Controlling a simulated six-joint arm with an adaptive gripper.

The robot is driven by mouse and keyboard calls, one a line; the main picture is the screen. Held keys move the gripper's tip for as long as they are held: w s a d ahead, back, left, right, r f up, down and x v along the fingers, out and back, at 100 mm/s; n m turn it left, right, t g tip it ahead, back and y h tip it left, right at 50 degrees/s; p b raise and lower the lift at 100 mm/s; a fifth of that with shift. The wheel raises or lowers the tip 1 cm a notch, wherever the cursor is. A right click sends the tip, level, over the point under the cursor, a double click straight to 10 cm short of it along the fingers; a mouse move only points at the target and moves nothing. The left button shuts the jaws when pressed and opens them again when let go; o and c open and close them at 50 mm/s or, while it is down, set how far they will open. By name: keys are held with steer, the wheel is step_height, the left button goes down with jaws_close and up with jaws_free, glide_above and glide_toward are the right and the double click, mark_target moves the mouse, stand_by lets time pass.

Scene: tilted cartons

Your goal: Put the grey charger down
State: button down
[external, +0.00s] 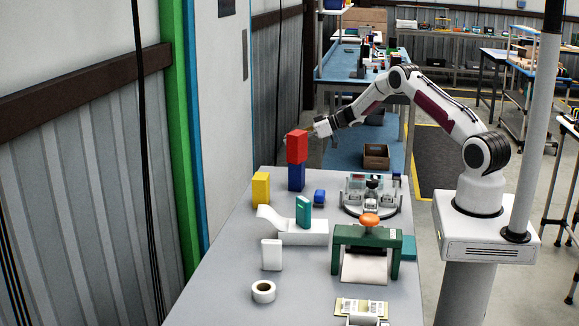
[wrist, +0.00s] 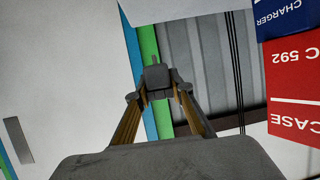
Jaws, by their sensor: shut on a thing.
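My gripper (wrist: 157,94) is shut on a dark grey block-like thing, the grey charger (wrist: 156,76), held between its two fingertips in the wrist view. In the external view my gripper (external: 309,130) reaches left at the height of the top of a red box (external: 297,147). The charger cannot be made out clearly there. The red box stands on a blue box (external: 296,178). In the wrist view the red box (wrist: 296,85) and the blue box (wrist: 284,20), labelled CHARGER, show upside down at the right, apart from the fingers.
The table (external: 218,268) holds a yellow box (external: 261,189), a teal box (external: 303,212) on a white curved stand (external: 290,234), a white box (external: 271,254), a tape roll (external: 263,291) and a green frame (external: 337,252). The wall (external: 222,110) is close at the left. The table's front left is clear.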

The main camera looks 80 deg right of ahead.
steer(key=s+a+n+g+y, duration=0.2)
steer(key=s+a+n+y, duration=0.2)
steer(key=s, duration=0.3)
steer(key=s+a+n+g+y, duration=0.1)
steer(key=s+a+n+y, duration=0.2)
steer(key=s, duration=0.5)
steer(key=shift+a+r+n+g+y, duration=0.35)
steer(key=shift+a+n+g+y, duration=0.1)
steer(key=shift+y, duration=0.15)
steer(key=shift+f, duration=3.15)
steer(key=shift+f, duration=1.85)
steer(key=shift+f, duration=0.15)
